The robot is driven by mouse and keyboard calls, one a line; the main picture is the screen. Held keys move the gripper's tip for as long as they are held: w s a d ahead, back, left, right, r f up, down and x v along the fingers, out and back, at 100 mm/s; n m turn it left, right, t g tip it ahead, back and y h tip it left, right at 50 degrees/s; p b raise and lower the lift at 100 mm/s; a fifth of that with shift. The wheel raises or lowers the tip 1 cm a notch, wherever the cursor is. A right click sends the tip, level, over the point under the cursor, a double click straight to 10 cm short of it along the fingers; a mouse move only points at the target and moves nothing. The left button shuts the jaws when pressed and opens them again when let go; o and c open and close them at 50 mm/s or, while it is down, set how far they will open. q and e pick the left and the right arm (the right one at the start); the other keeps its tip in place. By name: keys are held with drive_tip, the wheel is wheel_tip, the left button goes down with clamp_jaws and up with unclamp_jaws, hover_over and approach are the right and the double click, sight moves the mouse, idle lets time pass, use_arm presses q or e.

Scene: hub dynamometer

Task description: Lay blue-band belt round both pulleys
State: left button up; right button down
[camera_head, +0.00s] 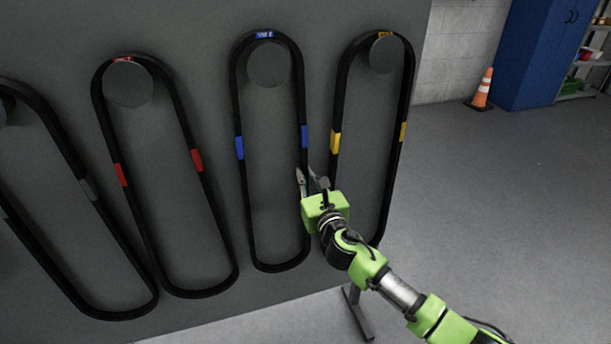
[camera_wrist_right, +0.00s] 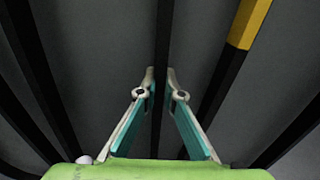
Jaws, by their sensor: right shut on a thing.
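The blue-band belt (camera_head: 240,148) is a long black loop with blue bands on both sides and a blue label on top. It hangs over a round grey peg (camera_head: 268,66) on the grey board. My right gripper (camera_head: 311,176) is at its right strand, just below the right blue band. In the right wrist view the black strand (camera_wrist_right: 161,60) runs between my fingertips (camera_wrist_right: 160,78), which are shut on it. The belt still hangs in its long loop. No pulleys of a machine show. My left gripper is not in view.
A yellow-band belt (camera_head: 335,141) hangs close right of my gripper; its strand also shows in the right wrist view (camera_wrist_right: 250,22). A red-band belt (camera_head: 121,174) and a grey-band belt (camera_head: 89,190) hang left. Open floor, an orange cone (camera_head: 482,88) and a blue cabinet (camera_head: 535,50) lie right.

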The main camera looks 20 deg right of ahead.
drive_tip(key=shift+s+d+r+p, duration=0.1)
drive_tip(key=shift+s+p, duration=0.8)
drive_tip(key=shift+s, duration=1.6)
drive_tip(key=s+p, duration=0.1)
drive_tip(key=s, duration=0.4)
drive_tip(key=shift+w+d, duration=0.1)
